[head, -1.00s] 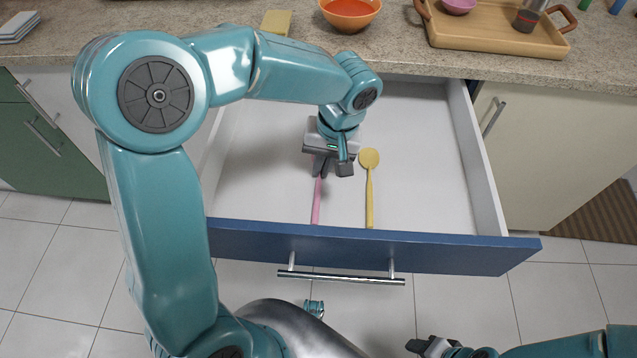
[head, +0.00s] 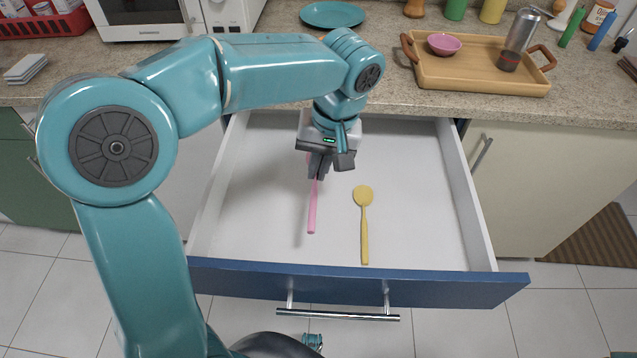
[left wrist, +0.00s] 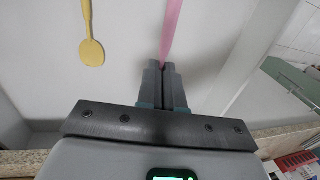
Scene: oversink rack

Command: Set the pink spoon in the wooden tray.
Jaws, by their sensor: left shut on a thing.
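The pink spoon (head: 312,205) is in my left gripper (head: 319,174), over the open drawer. Its handle points toward the drawer front; its bowl end is hidden behind the gripper. In the left wrist view, the pink handle (left wrist: 173,30) runs up from between the closed fingers (left wrist: 166,82). The spoon seems raised off the drawer floor, but the height is hard to judge. The wooden tray (head: 435,76) stands on the counter at the upper right, holding a pink bowl (head: 445,44) and a metal shaker-like cylinder (head: 520,38).
A yellow spoon (head: 364,220) lies in the drawer, right of the pink one. The blue drawer front (head: 430,287) has a bar handle. A teal plate (head: 332,14) is on the counter. The tray's front left part is bare. Bottles and jars stand behind the tray.

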